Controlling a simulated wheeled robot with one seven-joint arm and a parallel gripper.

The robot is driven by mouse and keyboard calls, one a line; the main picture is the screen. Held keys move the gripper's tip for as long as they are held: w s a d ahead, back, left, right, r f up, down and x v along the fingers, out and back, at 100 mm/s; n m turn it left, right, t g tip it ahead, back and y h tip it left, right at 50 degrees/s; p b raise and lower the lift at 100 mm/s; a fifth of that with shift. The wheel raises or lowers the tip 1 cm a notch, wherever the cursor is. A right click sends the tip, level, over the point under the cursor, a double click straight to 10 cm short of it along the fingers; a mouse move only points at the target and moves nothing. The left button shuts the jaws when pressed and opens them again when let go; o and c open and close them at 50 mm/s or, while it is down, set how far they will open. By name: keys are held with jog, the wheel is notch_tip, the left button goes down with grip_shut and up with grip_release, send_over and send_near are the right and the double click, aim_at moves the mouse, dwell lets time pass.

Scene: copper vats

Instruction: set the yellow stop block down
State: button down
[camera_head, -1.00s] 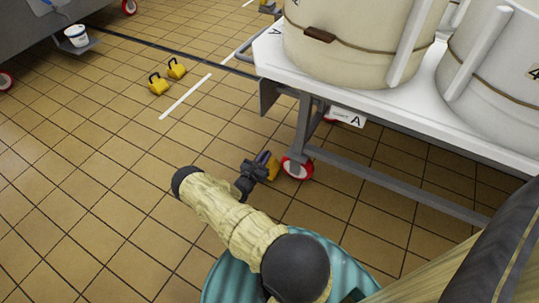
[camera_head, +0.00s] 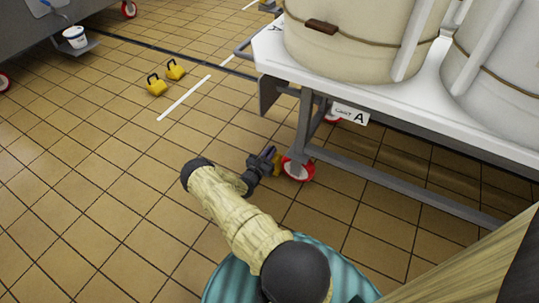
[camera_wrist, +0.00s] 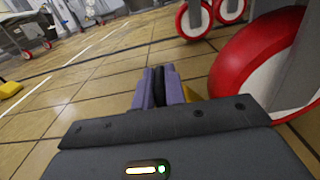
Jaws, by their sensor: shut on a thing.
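My gripper (camera_head: 267,158) is low over the tiled floor, beside the red-rimmed wheel (camera_head: 299,169) of the cart marked A. It is shut on the yellow stop block (camera_head: 277,166), of which only a small part shows between the gripper and the wheel. In the wrist view the purple fingers (camera_wrist: 158,88) stand close together, and a yellow edge of the block (camera_wrist: 192,93) shows to their right, close to the wheel (camera_wrist: 262,62). Most of the block is hidden. I cannot tell whether it touches the floor or the wheel.
The cart (camera_head: 375,92) carries large pale vats (camera_head: 360,45); its lower rail (camera_head: 400,188) runs to the right. Two other yellow blocks with black handles (camera_head: 156,87) (camera_head: 175,70) stand on the floor near a white line (camera_head: 184,98).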

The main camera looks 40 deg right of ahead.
jog(key=c, duration=1.5)
grip_release()
jog(key=shift+f, duration=0.1)
jog(key=shift+o, duration=0.2)
jog(key=shift+r, duration=0.2)
jog(key=shift+s+a, duration=0.1)
jog(key=shift+a, duration=0.15)
jog(key=p+v, duration=0.6)
jog(key=v, duration=0.5)
jog(key=shift+a+p, duration=0.3)
